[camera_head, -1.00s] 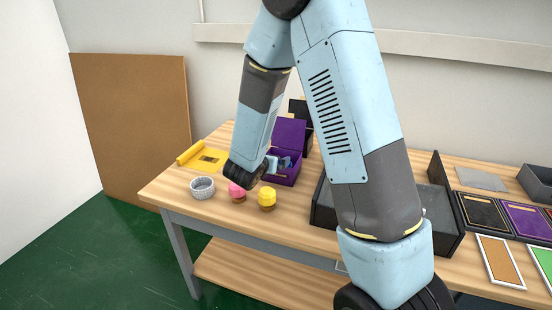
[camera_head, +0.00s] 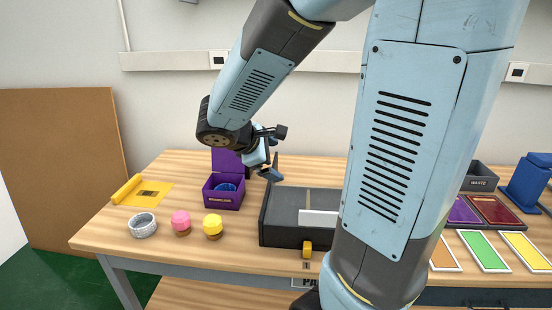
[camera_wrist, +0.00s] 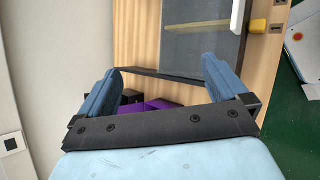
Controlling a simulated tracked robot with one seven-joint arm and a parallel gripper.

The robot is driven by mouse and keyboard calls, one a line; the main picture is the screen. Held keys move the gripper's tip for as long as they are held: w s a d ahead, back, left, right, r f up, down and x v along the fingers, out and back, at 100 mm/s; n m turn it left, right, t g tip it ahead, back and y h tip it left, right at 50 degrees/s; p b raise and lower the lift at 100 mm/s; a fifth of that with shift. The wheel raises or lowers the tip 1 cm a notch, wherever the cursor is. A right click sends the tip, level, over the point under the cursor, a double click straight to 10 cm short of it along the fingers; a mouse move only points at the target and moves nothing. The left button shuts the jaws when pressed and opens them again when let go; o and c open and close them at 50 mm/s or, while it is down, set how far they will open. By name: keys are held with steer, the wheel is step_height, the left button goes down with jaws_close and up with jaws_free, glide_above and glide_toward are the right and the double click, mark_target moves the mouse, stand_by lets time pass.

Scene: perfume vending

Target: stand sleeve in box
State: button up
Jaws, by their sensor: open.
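The purple box (camera_head: 224,200) stands open on the table, left of centre, with its lid raised at the back. A blue piece (camera_head: 228,186) shows inside it; it may be the sleeve, but its shape and whether it stands upright are unclear. My gripper (camera_head: 275,155) is above the table, to the right of the box. In the wrist view my gripper (camera_wrist: 165,72) has its blue fingers wide apart with nothing between them. A part of the purple box (camera_wrist: 158,104) shows low in that view, partly hidden by the gripper.
My arm hides the table's middle right.

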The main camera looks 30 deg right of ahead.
steer(key=s+a+r+m+t+y, duration=0.1)
steer(key=s+a+r+m+y, duration=0.2)
steer(key=s+m, duration=0.3)
steer(key=s+a+r+m+t+y, duration=0.1)
steer(key=s+a+r+m+y, duration=0.2)
steer(key=s+r+m+y, duration=0.2)
steer(key=s+m, duration=0.1)
steer(key=s, duration=0.2)
steer(key=shift+s+a+y, duration=0.15)
steer(key=shift+s+y, duration=0.1)
steer(key=shift+y, duration=0.15)
steer(key=shift+w, duration=0.1)
stand_by(0.4)
